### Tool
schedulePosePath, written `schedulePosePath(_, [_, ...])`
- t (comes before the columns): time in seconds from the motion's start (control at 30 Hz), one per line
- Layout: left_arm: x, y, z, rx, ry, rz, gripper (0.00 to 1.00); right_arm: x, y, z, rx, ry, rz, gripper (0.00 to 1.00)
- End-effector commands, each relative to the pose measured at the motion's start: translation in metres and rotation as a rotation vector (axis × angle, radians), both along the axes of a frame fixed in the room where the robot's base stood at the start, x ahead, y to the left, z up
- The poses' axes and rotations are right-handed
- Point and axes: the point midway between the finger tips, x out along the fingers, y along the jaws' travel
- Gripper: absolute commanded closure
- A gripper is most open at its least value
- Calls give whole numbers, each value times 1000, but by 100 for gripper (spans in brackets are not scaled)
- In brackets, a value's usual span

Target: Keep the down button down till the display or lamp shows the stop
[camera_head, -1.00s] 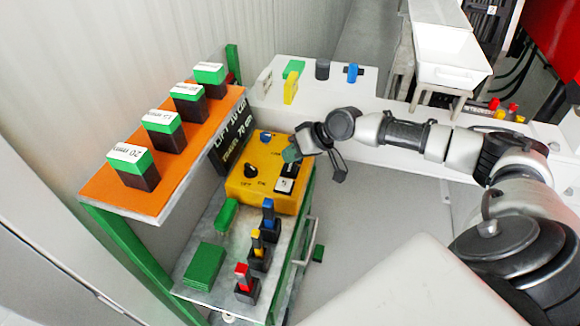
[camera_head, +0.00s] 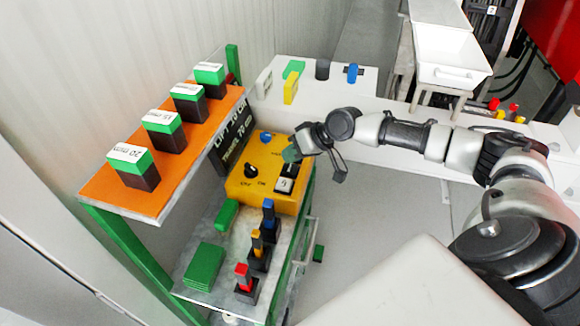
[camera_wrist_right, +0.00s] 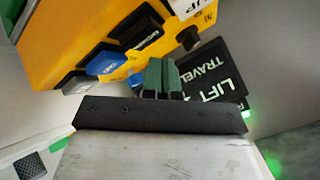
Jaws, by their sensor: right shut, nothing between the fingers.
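The yellow control box (camera_head: 240,183) stands on the green-framed cart. It carries a black knob (camera_head: 251,170) marked OFF and ON, a blue part (camera_head: 265,136) and black-and-white switches (camera_head: 285,186). The black display (camera_head: 227,140) behind it reads LIFT and TRAVEL 70 cm; the lift figure is hard to read. My right gripper (camera_head: 291,154) is shut and empty, its green fingertips low over the box's right side. In the right wrist view the fingertips (camera_wrist_right: 162,72) lie beside a blue part (camera_wrist_right: 108,62). I cannot tell whether they touch or press a button. My left gripper is out of view.
An orange shelf (camera_head: 100,193) with several green-topped blocks rises left of the box. The lower tray (camera_head: 222,262) holds green plates and several coloured-handled pieces. A white counter (camera_head: 305,95) with small objects lies behind my arm.

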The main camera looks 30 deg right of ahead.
Motion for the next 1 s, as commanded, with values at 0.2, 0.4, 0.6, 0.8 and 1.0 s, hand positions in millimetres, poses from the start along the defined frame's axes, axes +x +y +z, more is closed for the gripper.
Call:
schedulePosePath(0.2, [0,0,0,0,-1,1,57,0,0,0,0,0,0,100])
schedulePosePath(0.4, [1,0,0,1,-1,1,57,0,0,-2,0,1,-1,100])
schedulePosePath(0.6, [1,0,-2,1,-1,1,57,0,0,-8,0,0,0,100])
schedulePosePath(0.8, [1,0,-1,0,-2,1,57,0,0,-8,0,0,0,100])
schedulePosePath(1.0, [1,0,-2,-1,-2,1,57,0,0,-9,0,0,0,100])
